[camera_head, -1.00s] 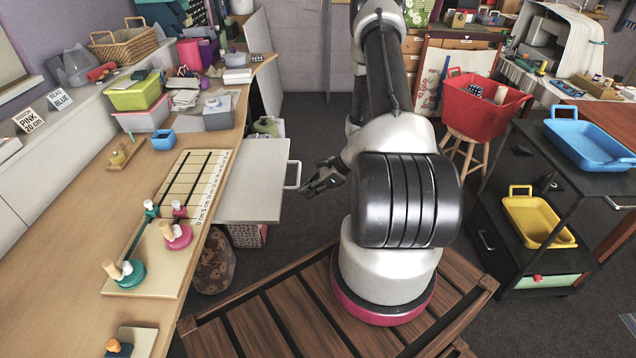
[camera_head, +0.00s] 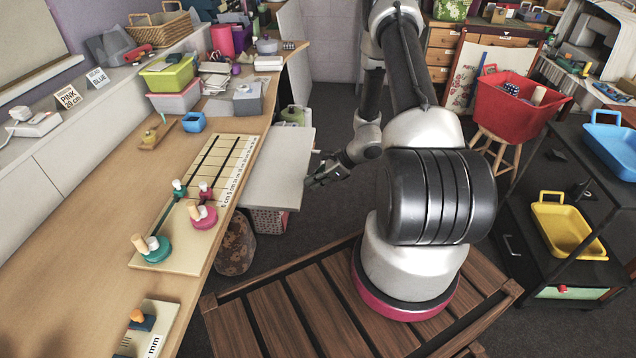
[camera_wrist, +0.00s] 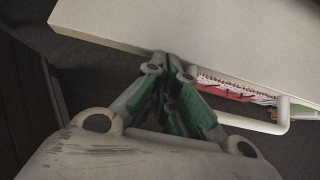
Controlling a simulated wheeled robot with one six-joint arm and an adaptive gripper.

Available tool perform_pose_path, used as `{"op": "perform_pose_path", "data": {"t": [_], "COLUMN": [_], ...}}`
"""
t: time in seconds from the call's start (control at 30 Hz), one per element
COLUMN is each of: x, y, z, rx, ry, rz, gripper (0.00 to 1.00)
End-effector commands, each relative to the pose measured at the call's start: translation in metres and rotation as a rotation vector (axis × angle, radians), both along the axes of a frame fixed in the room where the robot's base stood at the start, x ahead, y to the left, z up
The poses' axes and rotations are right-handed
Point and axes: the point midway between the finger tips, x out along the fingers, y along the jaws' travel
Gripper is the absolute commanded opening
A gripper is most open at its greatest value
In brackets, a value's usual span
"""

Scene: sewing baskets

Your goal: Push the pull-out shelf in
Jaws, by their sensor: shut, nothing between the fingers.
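The pull-out shelf (camera_head: 278,168) is a pale flat panel sticking out to the right from under the wooden worktop. Its front edge crosses the wrist view as a pale board (camera_wrist: 215,38). A white bar handle (camera_wrist: 262,126) on that front shows to the right of my fingers; my gripper partly hides it in the head view. My gripper (camera_head: 308,183) is shut and empty, with its fingertips (camera_wrist: 166,62) at the shelf's front edge, left of the handle in the wrist view. I cannot tell whether they touch.
A patterned box (camera_head: 268,222) and a brown rounded object (camera_head: 235,247) stand below. A slatted wooden platform (camera_head: 290,305) lies by my base. A black cart (camera_head: 530,265) stands right.

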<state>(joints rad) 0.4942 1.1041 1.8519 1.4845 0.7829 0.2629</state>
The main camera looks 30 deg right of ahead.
Motion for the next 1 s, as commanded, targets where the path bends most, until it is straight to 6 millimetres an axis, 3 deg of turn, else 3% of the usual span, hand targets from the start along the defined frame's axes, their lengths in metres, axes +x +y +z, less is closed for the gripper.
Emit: {"op": "perform_pose_path", "data": {"t": [0.6, 0.8, 1.0], "x": [0.087, 0.103, 0.109], "y": [0.13, 0.154, 0.162], "z": [0.0, 0.0, 0.0], "rx": [0.0, 0.0, 0.0], "ry": [-0.002, -0.001, 0.001], "rz": [0.005, 0.002, 0.001], "gripper": [0.0, 0.0, 0.0]}}
